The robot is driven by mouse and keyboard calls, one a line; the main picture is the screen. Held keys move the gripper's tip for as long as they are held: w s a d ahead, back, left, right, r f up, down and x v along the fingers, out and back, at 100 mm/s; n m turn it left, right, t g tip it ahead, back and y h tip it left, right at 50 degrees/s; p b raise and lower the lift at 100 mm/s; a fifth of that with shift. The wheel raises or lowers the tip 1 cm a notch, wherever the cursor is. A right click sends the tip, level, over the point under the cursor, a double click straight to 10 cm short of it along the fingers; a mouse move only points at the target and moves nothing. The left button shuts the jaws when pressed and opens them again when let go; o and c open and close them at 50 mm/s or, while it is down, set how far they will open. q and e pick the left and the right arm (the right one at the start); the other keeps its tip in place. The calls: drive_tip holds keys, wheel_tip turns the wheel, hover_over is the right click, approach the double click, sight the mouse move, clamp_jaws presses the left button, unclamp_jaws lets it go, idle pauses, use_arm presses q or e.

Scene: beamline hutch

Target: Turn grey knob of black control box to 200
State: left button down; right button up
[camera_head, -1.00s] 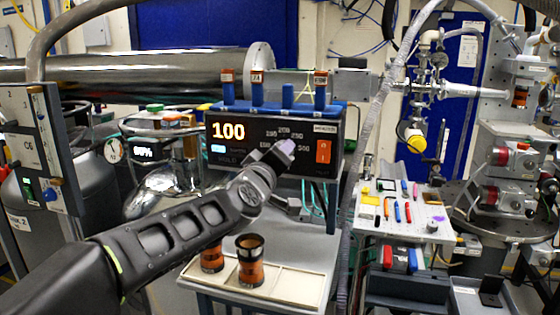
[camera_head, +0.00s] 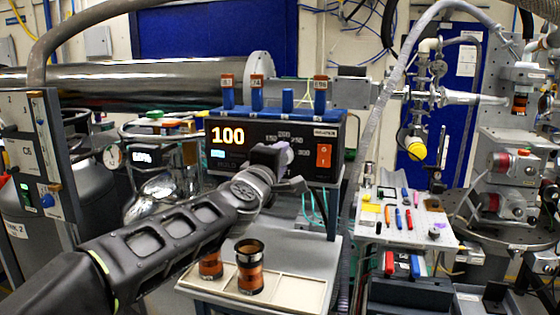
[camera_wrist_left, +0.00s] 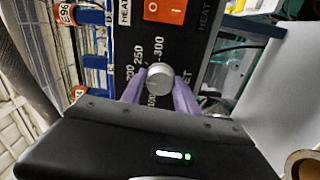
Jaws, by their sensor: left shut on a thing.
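The black control box (camera_head: 252,137) stands on a stand left of the picture's middle in the head view. Its orange display reads 100. The grey knob (camera_wrist_left: 160,77) shows in the left wrist view on the black front panel, with scale numbers such as 250 and 300 around it; its pointer mark is not clear. My left gripper (camera_head: 285,154) is at the box's front and hides the knob in the head view. Its lilac fingertips (camera_wrist_left: 159,92) are on both sides of the knob and shut on it. My right gripper is not in view.
An orange switch (camera_head: 324,155) sits on the panel right of my left gripper. Blue holders with brown-topped pegs (camera_head: 257,88) stand on the box. Below are two copper-coloured cylinders (camera_head: 250,268) on a pale tray (camera_head: 300,288). A pegboard (camera_head: 425,235) with small tools is at right.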

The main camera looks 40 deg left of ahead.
use_arm(q)
drive_tip(key=c, duration=0.9)
unclamp_jaws()
drive_tip(key=shift+s, duration=0.15)
drive_tip(key=v, duration=0.7)
drive_tip(key=shift+s+d+p, duration=0.15)
drive_tip(key=shift+s+p, duration=0.1)
drive_tip(key=shift+p, duration=0.2)
